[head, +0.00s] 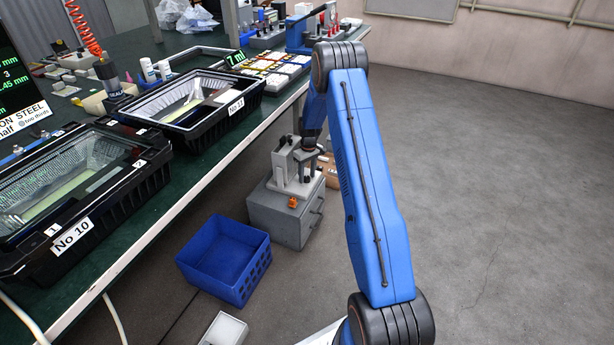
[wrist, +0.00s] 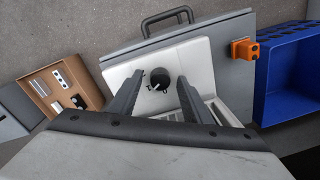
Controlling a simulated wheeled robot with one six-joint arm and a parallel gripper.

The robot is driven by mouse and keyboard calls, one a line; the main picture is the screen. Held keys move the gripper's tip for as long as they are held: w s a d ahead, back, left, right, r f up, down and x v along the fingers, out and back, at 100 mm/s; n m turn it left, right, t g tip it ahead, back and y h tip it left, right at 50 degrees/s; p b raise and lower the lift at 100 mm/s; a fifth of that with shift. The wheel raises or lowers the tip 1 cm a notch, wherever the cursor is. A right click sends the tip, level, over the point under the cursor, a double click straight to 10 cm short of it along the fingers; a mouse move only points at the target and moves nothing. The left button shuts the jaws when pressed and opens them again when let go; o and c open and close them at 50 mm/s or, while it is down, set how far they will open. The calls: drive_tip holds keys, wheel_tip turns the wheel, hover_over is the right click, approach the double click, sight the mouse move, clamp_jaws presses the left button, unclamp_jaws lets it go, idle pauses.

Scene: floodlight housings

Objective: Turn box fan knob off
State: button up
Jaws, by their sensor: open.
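The knob (wrist: 160,80) shows in the wrist view as a small black dial with a white pointer line, on a light grey panel (wrist: 205,55). Small marks sit beside it, too small to read. My gripper (wrist: 159,75) is open, with one dark finger to the left of the knob and one to the right. I cannot tell whether either finger touches it. In the head view my gripper is down at a grey box-shaped unit (head: 272,215) on the floor beside the bench, and the knob cannot be made out there.
An orange connector (wrist: 243,50) sits on the unit's edge. A blue crate (wrist: 290,75) stands close by, and a brown tray of small parts (wrist: 65,90) lies opposite. The green bench (head: 200,165) carries black floodlight housings (head: 155,175). Floor on the right (head: 510,190) is clear.

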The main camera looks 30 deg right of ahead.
drive_tip(key=shift+f, duration=0.2)
drive_tip(key=shift+c, duration=0.5)
drive_tip(key=c, duration=0.9)
drive_tip(key=shift+c, duration=0.2)
drive_tip(key=shift+n, duration=0.4)
drive_tip(key=n, duration=0.4)
drive_tip(key=shift+n, duration=0.3)
drive_tip(key=n, duration=0.4)
drive_tip(key=shift+n, duration=0.4)
drive_tip(key=shift+w, duration=0.1)
